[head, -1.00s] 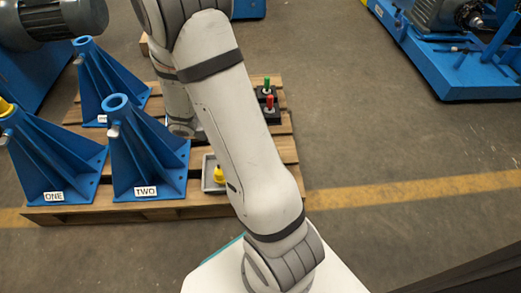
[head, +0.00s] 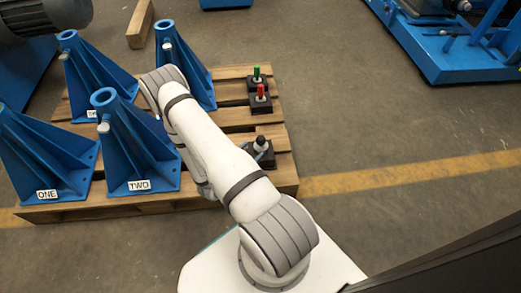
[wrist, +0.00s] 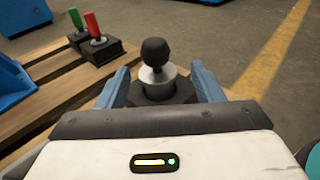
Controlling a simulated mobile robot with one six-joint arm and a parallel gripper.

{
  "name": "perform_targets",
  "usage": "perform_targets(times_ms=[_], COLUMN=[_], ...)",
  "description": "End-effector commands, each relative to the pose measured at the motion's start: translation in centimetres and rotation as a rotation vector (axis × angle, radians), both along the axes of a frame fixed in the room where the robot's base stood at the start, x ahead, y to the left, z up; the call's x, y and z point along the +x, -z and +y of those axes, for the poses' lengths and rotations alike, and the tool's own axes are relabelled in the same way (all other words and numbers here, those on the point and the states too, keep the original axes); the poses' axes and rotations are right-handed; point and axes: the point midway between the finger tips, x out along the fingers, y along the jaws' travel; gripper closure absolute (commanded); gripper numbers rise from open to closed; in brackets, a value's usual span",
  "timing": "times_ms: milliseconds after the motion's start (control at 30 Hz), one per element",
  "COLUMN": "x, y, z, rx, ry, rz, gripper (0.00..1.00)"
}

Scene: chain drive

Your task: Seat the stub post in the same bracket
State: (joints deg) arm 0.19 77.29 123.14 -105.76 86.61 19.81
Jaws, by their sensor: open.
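A short post with a round black knob and silver collar (wrist: 156,62), which looks like the stub post, stands upright in a dark block. It also shows in the head view (head: 260,143) at the pallet's right side. My gripper (wrist: 161,84) is open, with one blue finger on each side of the post; whether they touch it I cannot tell. Blue brackets stand on the left: bracket ONE (head: 45,160), bracket TWO (head: 138,150), one behind (head: 95,85) and one at the back (head: 185,70). Their sockets are round; which bracket is meant is not shown.
A green-topped post (head: 257,75) and a red-topped post (head: 261,92) stand in dark blocks behind the black-knobbed one. All are on a wooden pallet (head: 235,118). Blue machinery (head: 455,55) stands at right. The floor right of the pallet is clear.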

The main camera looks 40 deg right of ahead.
Motion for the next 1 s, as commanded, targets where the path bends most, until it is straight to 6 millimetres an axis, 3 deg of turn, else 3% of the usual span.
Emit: perform_targets(times_ms=[600,867,1000], x=[2.2,2.3,2.3], y=[0.7,0.6,0.6], z=[-6.6,-6.8,-6.8], rx=[-0.001,-0.001,-0.001], ry=[0.004,0.000,0.000], rz=[-0.002,-0.001,-0.001], gripper=[0.39,0.39,0.48])
